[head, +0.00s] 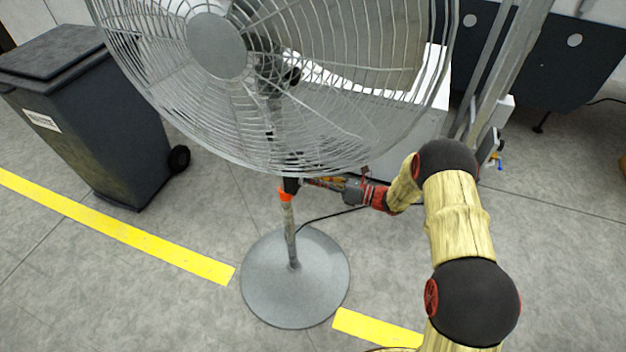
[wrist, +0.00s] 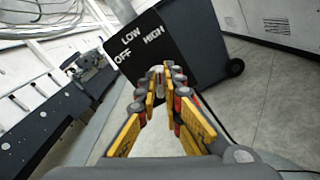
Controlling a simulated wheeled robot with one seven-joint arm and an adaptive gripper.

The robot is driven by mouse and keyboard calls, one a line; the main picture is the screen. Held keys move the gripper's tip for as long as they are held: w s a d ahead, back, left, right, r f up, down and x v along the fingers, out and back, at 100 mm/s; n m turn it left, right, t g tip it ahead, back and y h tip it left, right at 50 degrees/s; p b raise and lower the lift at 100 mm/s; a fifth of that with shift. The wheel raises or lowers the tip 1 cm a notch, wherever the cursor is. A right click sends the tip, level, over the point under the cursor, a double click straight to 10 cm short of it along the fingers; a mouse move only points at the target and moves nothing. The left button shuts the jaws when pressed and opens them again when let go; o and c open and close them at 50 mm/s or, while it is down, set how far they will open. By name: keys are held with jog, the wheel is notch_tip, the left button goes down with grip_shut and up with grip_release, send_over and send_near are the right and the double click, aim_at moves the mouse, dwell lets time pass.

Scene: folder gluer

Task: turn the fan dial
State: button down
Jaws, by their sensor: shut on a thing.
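The fan (head: 217,45) is a large grey pedestal fan with a wire cage. Its control box (head: 291,185) is a small dark block on the pole, just below the cage. In the wrist view the black dial panel (wrist: 125,62) carries the white words LOW, OFF and HIGH. The dial (wrist: 158,84) lies between my fingertips below these words, mostly covered by them, so its setting cannot be read. My gripper (wrist: 158,75) is shut on the dial, with its yellow and grey fingers on either side. In the head view my gripper (head: 312,183) reaches the box from the right.
The fan's round base (head: 295,277) stands on the grey floor. A dark wheeled bin (head: 90,115) is at the left. A yellow floor line (head: 115,227) passes near the base. Grey machine frames and dark panels (head: 540,60) stand behind at right. A cable trails from the pole.

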jog(key=shift+s+a+f+n+b, duration=0.15)
jog(key=shift+n+b, duration=0.65)
jog(key=shift+n, duration=1.65)
jog(key=shift+s+d+n+b, duration=0.15)
jog(key=shift+n+b, duration=0.65)
jog(key=shift+n, duration=1.7)
jog(key=shift+s+a+f+n+b, duration=0.15)
jog(key=shift+n+b, duration=0.65)
jog(key=shift+n, duration=1.65)
jog(key=shift+r, duration=0.1)
jog(key=c, duration=1.9)
grip_release()
jog(key=shift+r, duration=0.1)
jog(key=v, duration=1.2)
